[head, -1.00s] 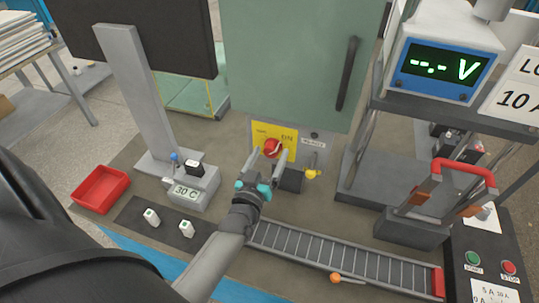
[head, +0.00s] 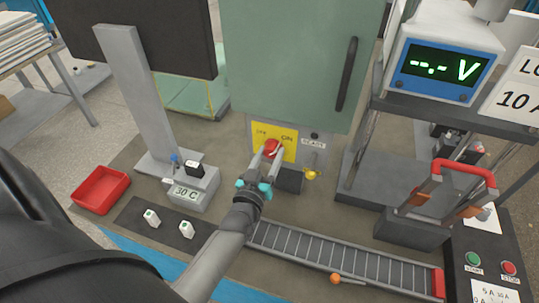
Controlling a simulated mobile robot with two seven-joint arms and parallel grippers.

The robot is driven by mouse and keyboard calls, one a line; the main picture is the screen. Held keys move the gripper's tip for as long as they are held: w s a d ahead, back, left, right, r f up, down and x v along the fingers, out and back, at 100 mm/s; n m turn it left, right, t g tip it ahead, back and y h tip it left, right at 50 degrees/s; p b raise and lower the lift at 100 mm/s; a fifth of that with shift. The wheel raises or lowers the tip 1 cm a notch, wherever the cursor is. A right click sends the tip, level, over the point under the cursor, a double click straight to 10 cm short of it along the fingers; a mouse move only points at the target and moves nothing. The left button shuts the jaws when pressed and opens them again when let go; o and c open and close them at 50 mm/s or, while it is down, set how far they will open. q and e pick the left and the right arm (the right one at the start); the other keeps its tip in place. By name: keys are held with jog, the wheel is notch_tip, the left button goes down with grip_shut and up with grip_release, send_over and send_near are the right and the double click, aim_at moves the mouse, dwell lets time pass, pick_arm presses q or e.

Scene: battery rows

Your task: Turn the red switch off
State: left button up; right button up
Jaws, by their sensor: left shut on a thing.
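The red switch (head: 271,147) is a round knob on a yellow plate (head: 289,146) low on the front of a green cabinet. The plate reads OFF at the left and ON at the right. My left gripper (head: 270,154) reaches up from below and is shut on the red switch, one finger on each side. The fingers hide part of the knob, so I cannot tell clearly which word it points to. My right gripper is not in view.
A READY label (head: 314,143) and a small yellow-tipped lever (head: 311,174) sit right of the switch. A slatted conveyor (head: 340,257) runs below. A red tray (head: 100,190) and a 30 C device (head: 188,191) stand left. A voltmeter (head: 445,65) shows dashes.

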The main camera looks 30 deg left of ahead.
pick_arm(q)
grip_shut()
jog(key=shift+n, duration=0.3)
jog(key=n, duration=0.2)
jog(key=shift+n+p, duration=0.3)
jog(key=shift+n, duration=0.1)
jog(key=n, duration=0.5)
jog(key=shift+n, duration=0.3)
jog(key=n, duration=0.4)
jog(key=shift+d+n, duration=0.1)
jog(key=shift+n, duration=0.2)
jog(key=shift+r+n+b, duration=0.1)
jog(key=shift+n+b, duration=0.5)
jog(key=shift+n, duration=1.5)
jog(key=o, duration=1.1)
grip_release()
